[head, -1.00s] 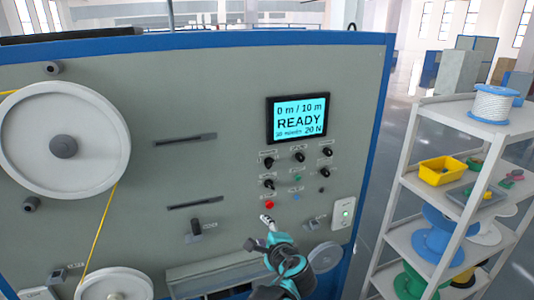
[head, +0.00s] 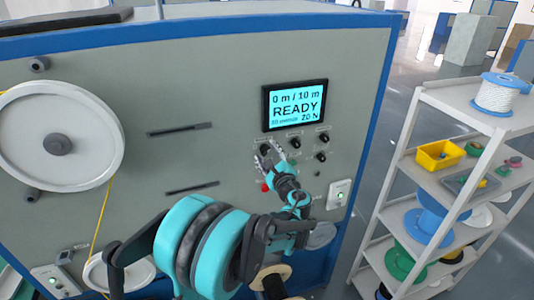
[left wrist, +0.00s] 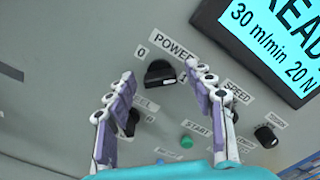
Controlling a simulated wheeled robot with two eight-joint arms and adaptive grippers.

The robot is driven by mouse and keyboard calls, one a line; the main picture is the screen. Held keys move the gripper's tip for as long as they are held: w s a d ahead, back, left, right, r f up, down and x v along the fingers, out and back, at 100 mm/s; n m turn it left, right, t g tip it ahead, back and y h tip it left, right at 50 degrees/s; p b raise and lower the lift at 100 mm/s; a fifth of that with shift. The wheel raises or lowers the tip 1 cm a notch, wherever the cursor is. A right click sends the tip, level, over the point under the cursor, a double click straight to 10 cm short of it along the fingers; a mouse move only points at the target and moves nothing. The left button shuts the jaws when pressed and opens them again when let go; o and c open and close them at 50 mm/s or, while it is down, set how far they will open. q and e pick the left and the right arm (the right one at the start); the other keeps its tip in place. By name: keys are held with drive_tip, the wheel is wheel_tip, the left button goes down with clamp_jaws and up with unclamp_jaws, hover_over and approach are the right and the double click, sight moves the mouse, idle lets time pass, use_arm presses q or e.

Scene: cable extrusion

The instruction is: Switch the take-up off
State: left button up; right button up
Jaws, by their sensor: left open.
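The control panel (head: 230,100) is upright and grey, with a lit screen (head: 295,105) reading "0 m / 10 m READY". In the left wrist view a black knob (left wrist: 159,73) sits under a "POWER" label, between 0 and 1; its white mark is on its right side. No label that I can read says take-up. My left gripper (head: 270,157) is open in front of the knobs below the screen. In the left wrist view its fingers (left wrist: 166,78) stand either side of the power knob, and contact cannot be told. Another knob (left wrist: 130,123) is partly hidden by the left finger. My right gripper is not in view.
A green start button (left wrist: 188,141) and a speed knob (left wrist: 266,136) lie close by. A red button (head: 265,188) is just below my gripper. A large white wheel (head: 95,140) is at left. A shelf rack (head: 410,165) with spools and a yellow bin (head: 439,155) stands at right.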

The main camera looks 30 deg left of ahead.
use_arm(q)
drive_tip(key=shift+a, duration=0.1)
drive_tip(key=c, duration=1.2)
drive_tip(key=shift+o, duration=0.4)
drive_tip(key=shift+n, duration=0.5)
drive_tip(key=n+b, duration=0.1)
drive_tip(key=n, duration=0.2)
drive_tip(key=shift+f+b, duration=0.15)
drive_tip(key=shift+b, duration=0.2)
drive_tip(key=n+b, duration=0.1)
drive_tip(key=n, duration=0.3)
drive_tip(key=n+b, duration=0.1)
drive_tip(key=n, duration=0.4)
drive_tip(key=n+b, duration=0.1)
drive_tip(key=n, duration=0.4)
